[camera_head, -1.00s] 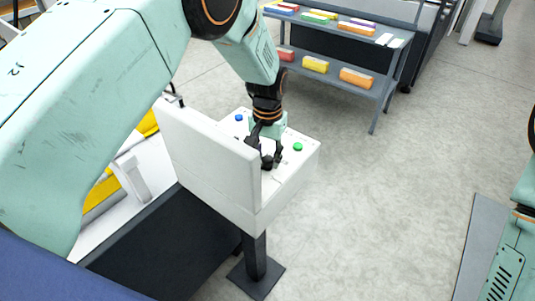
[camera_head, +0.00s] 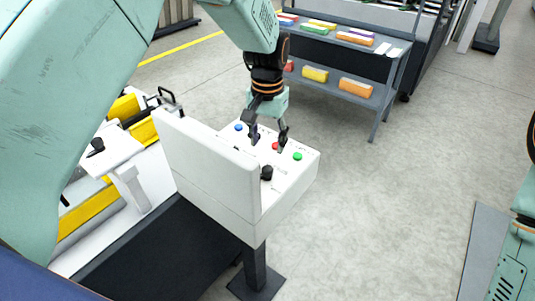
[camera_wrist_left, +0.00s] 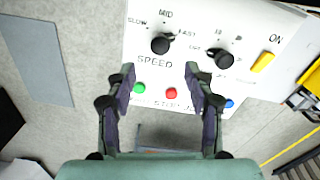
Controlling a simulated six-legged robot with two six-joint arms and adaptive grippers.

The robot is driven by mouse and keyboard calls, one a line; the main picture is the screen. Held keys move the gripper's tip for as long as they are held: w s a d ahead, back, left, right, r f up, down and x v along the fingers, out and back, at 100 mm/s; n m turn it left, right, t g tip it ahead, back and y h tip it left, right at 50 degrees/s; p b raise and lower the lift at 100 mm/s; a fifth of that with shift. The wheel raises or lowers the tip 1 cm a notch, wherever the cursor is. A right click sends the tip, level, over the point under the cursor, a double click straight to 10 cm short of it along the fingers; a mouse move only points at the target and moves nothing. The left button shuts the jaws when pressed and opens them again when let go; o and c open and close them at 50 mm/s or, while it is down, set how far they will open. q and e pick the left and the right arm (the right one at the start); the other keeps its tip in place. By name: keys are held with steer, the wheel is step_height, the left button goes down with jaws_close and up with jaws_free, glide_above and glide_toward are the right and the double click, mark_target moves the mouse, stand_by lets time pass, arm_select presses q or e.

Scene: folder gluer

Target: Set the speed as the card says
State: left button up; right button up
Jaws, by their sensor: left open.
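The white control box (camera_head: 215,165) stands on a dark post. In the left wrist view its panel (camera_wrist_left: 185,85) carries a black speed knob (camera_wrist_left: 160,45) with SLOW, MID and FAST marks. The knob's pointer seems turned towards FAST, though it is small. The knob also shows in the head view (camera_head: 267,172). My left gripper (camera_wrist_left: 157,78) is open and empty, its fingers apart above the panel on the button side of the knob. In the head view the left gripper (camera_head: 269,142) is over the red button (camera_head: 275,146). I cannot make out a card. My right gripper is out of view.
The panel also has a second black knob (camera_wrist_left: 224,60), a yellow switch (camera_wrist_left: 262,62), and green (camera_wrist_left: 139,88), red (camera_wrist_left: 171,93) and blue (camera_wrist_left: 229,103) buttons. A grey shelf cart (camera_head: 350,60) with coloured boxes stands behind.

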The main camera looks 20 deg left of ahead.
arm_select(q)
step_height(320, 180, up, 3)
steer(key=shift+r, duration=0.1)
stand_by(0.5)
steer(key=shift+s+d, duration=0.1)
